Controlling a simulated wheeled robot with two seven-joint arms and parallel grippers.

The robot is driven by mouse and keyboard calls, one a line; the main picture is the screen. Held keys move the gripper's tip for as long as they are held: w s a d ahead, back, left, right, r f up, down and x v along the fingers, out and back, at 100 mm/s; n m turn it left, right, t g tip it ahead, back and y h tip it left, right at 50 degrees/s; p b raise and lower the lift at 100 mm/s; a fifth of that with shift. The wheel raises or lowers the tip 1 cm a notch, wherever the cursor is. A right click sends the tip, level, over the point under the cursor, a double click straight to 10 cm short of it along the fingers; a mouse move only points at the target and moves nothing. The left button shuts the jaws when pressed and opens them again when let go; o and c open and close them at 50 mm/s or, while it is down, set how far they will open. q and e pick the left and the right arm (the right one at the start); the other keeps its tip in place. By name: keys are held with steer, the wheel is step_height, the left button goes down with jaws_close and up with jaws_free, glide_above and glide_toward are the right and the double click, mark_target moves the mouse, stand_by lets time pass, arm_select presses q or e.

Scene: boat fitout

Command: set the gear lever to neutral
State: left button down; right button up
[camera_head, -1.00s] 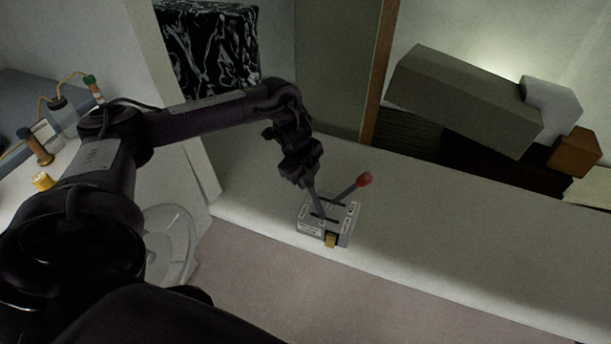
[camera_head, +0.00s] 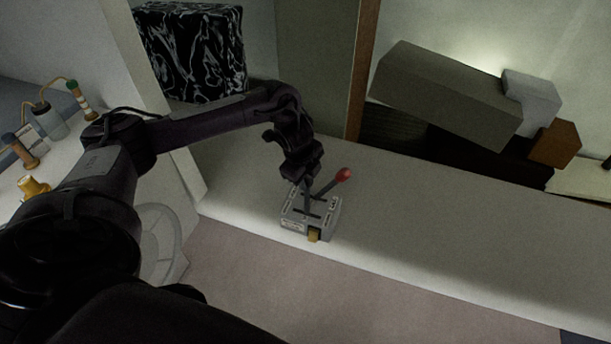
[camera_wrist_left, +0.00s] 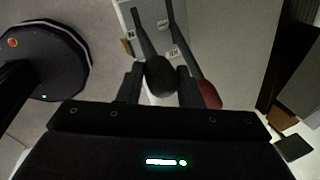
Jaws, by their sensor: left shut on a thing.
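The lever box (camera_head: 294,222) is a small grey unit with labels, on the pale ledge. One of its levers has a red knob (camera_head: 343,174) and leans to the right; the red knob also shows in the wrist view (camera_wrist_left: 209,94). The other lever has a black knob (camera_wrist_left: 160,76) and stands nearly upright in the head view. My left gripper (camera_head: 306,180) is above the box, shut on the black knob, which sits between its two fingers in the wrist view. My right gripper is out of view.
A yellow piece (camera_head: 313,235) sits at the box's front. A black marbled block (camera_head: 192,52) stands behind my left arm. Grey and brown boxes (camera_head: 445,95) lie at the back right. Bottles and small items (camera_head: 47,120) are at the left. The ledge right of the box is clear.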

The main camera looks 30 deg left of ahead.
arm_select(q)
steer(key=c, duration=1.2)
jaws_free()
steer(key=shift+w+d, duration=0.2)
steer(key=shift+d, duration=0.05)
steer(key=shift+o, duration=0.4)
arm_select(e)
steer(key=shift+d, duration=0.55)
arm_select(q)
steer(key=shift+s+a+r, duration=0.1)
steer(key=shift+a+r, duration=0.05)
steer(key=shift+r, duration=0.35)
steer(key=b+v, duration=0.1)
steer(key=v, duration=0.5)
steer(key=shift+r, duration=0.4)
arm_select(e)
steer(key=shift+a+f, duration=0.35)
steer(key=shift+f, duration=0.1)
